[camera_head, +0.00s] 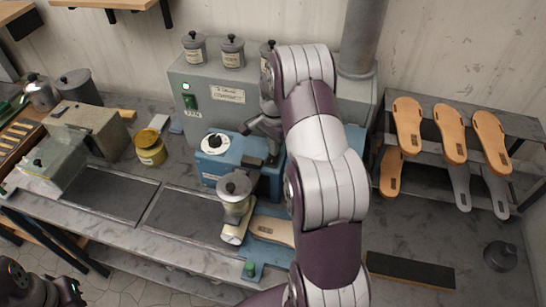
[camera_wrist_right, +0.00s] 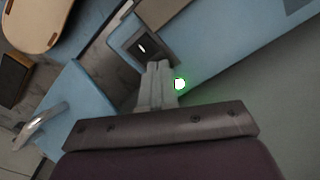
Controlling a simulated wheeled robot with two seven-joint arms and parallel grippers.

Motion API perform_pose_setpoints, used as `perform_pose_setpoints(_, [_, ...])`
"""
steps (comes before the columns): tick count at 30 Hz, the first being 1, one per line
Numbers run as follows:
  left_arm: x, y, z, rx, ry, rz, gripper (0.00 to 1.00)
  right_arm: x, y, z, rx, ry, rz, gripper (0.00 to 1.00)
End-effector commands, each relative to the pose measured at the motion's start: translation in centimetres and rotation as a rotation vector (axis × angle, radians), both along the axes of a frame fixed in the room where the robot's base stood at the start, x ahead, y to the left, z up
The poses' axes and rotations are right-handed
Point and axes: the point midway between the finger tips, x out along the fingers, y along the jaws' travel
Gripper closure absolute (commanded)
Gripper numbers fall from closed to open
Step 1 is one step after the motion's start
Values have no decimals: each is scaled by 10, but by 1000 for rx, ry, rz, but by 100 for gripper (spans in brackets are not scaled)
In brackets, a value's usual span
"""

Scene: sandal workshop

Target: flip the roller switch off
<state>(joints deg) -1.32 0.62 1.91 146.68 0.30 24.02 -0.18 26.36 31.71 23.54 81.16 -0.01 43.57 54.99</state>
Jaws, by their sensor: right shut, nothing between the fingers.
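A small dark switch (camera_wrist_right: 142,47) with a white mark, seemingly the roller switch, sits in a square frame on a blue housing in the right wrist view. A lit green lamp (camera_wrist_right: 180,84) glows close to it. My right gripper (camera_wrist_right: 157,66) is shut and empty, its tips just below the switch frame; I cannot tell whether they touch. In the head view the right gripper (camera_head: 262,128) is over the back of the blue machine (camera_head: 212,170), and the arm hides part of that machine. My left gripper (camera_head: 74,289) is at the bottom left, its jaws unclear.
A grey cabinet (camera_head: 225,112) with a FAN switch (camera_head: 190,102) and lit green lamp stands behind. A yellow jar (camera_head: 150,148) is left; a sandal rack (camera_head: 432,118) is right.

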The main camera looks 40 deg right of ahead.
Motion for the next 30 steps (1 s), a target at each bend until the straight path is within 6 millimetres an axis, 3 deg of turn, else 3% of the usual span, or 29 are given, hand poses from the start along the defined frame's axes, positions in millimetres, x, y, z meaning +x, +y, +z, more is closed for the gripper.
perform_pose_setpoints(14, [0, 0, 0, 0, 0, 0, 100, -1, 1, -2, 2, 2, 0, 100])
perform_pose_setpoints(30, [0, 0, 47, 0, 0, 0, 100, 0, 0, 57, 1, 1, 0, 100])
